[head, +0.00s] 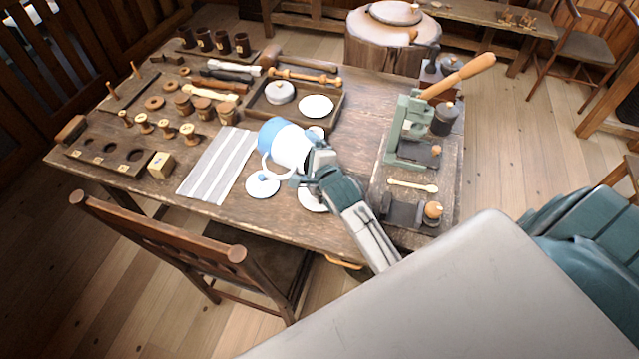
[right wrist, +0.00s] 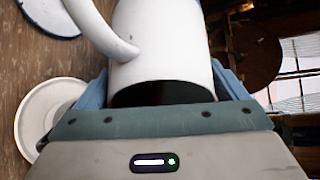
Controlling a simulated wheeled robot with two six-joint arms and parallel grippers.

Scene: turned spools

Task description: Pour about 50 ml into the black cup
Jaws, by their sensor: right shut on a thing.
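A white jug (head: 290,150) with a blue end and a white loop handle is held tilted above the front middle of the table. My right gripper (head: 309,162) is shut on its side; the right wrist view shows the jug's white body (right wrist: 160,45) between the jaws. What is inside the jug cannot be seen. I cannot clearly make out a black cup. Several dark cups, one of them here (head: 204,40), stand in a row at the far left, but their exact colour is hard to tell. My left gripper is not in view.
White plates lie around the jug, one at its left (head: 262,187) and one partly under my gripper (head: 312,200). A striped cloth (head: 218,165) lies left. Spools and a holed wooden block (head: 112,160) fill the left side; a green lever press (head: 408,135) stands right.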

